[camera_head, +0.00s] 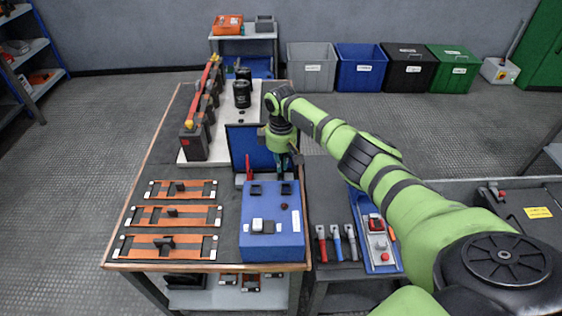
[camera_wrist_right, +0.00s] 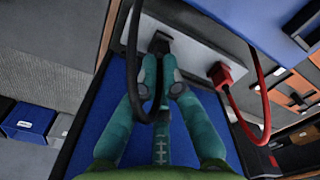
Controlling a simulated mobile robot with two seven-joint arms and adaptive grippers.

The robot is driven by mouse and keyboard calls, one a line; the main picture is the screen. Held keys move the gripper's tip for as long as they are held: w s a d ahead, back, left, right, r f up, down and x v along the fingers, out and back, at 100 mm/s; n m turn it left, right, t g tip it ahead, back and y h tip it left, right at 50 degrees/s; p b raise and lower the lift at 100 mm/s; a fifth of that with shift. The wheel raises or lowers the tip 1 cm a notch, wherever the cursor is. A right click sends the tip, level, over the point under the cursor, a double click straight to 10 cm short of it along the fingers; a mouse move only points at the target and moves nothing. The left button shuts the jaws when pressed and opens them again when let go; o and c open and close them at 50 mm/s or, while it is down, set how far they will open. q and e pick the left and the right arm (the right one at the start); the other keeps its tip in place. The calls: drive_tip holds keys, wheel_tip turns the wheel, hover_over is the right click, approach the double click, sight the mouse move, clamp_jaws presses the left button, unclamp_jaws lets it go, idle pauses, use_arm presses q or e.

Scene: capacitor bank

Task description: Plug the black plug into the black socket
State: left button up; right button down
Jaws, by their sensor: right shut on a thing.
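My right gripper (camera_head: 281,166) reaches down behind the blue box (camera_head: 272,238) in the head view. In the right wrist view its teal fingers (camera_wrist_right: 163,68) are shut on the black plug (camera_wrist_right: 159,42), whose black cable (camera_wrist_right: 136,65) loops in front of them. The plug is at a light grey strip (camera_wrist_right: 196,50); whether it touches it is unclear. A red plug (camera_wrist_right: 222,74) with a red cable stands on this strip, and shows left of the gripper in the head view (camera_head: 248,166). Two dark fittings (camera_head: 255,189) sit on the box's back edge; I cannot tell which is the black socket. My left gripper is not in view.
Orange bars (camera_head: 171,216) lie left of the box on the bench. Hand tools (camera_head: 337,241) and a blue tray (camera_head: 386,266) lie to the right. Dark cylinders (camera_head: 242,93) stand at the back.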

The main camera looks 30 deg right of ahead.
drive_tip(key=shift+p, duration=0.35)
idle(0.4)
drive_tip(key=shift+f+b, duration=0.3)
drive_tip(key=shift+f, duration=0.15)
idle(0.5)
drive_tip(key=c, duration=1.3)
unclamp_jaws()
drive_tip(key=shift+r, duration=0.1)
